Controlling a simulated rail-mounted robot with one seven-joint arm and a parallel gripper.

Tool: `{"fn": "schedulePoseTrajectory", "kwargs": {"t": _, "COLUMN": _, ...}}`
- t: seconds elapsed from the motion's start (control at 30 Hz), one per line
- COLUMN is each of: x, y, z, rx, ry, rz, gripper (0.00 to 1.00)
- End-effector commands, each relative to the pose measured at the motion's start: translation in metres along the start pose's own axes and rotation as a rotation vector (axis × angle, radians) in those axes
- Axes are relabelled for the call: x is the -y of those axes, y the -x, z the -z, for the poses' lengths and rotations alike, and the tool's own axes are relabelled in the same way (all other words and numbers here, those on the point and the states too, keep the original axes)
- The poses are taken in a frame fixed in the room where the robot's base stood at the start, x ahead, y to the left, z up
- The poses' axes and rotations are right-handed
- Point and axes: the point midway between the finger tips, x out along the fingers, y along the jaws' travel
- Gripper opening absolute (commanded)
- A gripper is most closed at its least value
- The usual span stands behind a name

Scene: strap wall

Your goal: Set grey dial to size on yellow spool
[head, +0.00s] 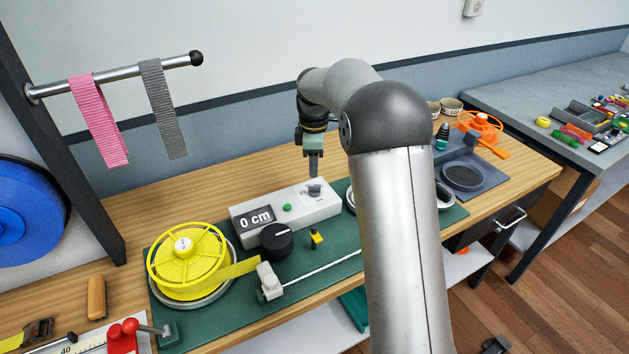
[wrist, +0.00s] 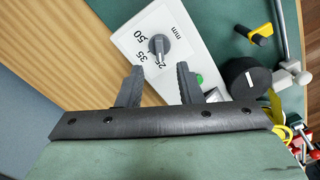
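The grey dial (head: 314,190) sits on top of a white box (head: 265,222) on the green mat. In the wrist view the dial (wrist: 159,46) is ringed by the marks 25, 35 and 50 with "mm".
The box has a "0 cm" display (head: 255,220) and a green button (head: 287,208). A black knob (head: 276,241) and a yellow-black piece (head: 316,238) stand in front. Pink (head: 98,120) and grey (head: 162,108) straps hang from a rail at left. My arm hides the mat's right part.

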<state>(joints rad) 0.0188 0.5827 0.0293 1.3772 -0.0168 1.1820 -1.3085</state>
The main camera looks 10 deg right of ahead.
Motion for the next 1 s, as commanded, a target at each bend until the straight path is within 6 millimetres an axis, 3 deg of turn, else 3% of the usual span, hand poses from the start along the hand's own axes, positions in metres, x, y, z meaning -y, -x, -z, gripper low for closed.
{"fn": "schedulePoseTrajectory", "kwargs": {"t": 0.1, "x": 0.001, "y": -0.025, "z": 0.000, "rx": 0.001, "ry": 0.000, "rz": 0.004, "gripper": 0.33}}
{"fn": "schedulePoseTrajectory", "kwargs": {"t": 0.3, "x": 0.000, "y": -0.054, "z": -0.001, "rx": 0.002, "ry": -0.001, "rz": 0.002, "gripper": 0.33}}
{"fn": "schedulePoseTrajectory", "kwargs": {"t": 0.5, "x": 0.000, "y": -0.066, "z": -0.001, "rx": 0.001, "ry": -0.001, "rz": 0.001, "gripper": 0.33}}
{"fn": "schedulePoseTrajectory", "kwargs": {"t": 0.73, "x": 0.000, "y": -0.066, "z": -0.001, "rx": 0.001, "ry": -0.001, "rz": 0.000, "gripper": 0.33}}
{"fn": "schedulePoseTrajectory", "kwargs": {"t": 0.77, "x": 0.000, "y": -0.066, "z": -0.001, "rx": 0.001, "ry": -0.001, "rz": 0.000, "gripper": 0.30}}
{"fn": "schedulePoseTrajectory", "kwargs": {"t": 0.87, "x": 0.000, "y": -0.066, "z": -0.001, "rx": 0.001, "ry": -0.001, "rz": 0.000, "gripper": 0.02}}
{"fn": "schedulePoseTrajectory", "kwargs": {"t": 1.0, "x": 0.000, "y": -0.066, "z": -0.001, "rx": 0.001, "ry": -0.001, "rz": 0.000, "gripper": 0.00}}
